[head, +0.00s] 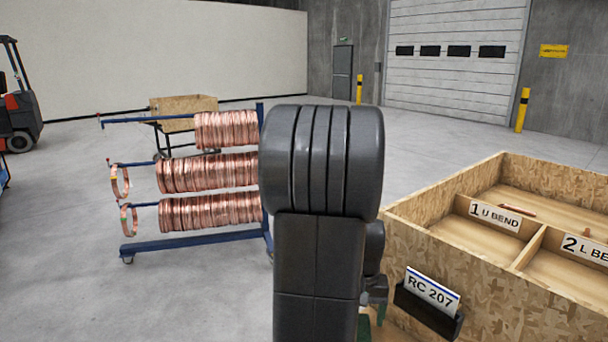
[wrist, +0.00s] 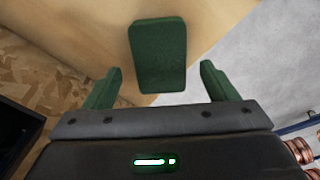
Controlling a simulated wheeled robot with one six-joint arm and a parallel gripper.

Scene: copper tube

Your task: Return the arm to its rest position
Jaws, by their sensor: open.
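My arm (head: 318,230) stands upright in the middle of the head view and hides most of what is behind it. My gripper (wrist: 160,72) shows in the wrist view with its green fingers spread apart and nothing held between them. A green pad shows between and beyond the fingers, and it looks like part of the gripper. In the head view the gripper is mostly hidden behind the arm, low and close to the left side of the wooden crate (head: 480,280). The wrist view shows the crate's chipboard (wrist: 50,75) at the left and grey floor at the right.
The crate has compartments labelled 1 U BEND and 2 L BEND; a copper piece (head: 517,210) lies in the first. A card holder (head: 430,305) reads RC 207. A blue rack (head: 190,240) with copper coils (head: 210,172) stands left. A forklift (head: 18,110) is farther left. Open floor lies between.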

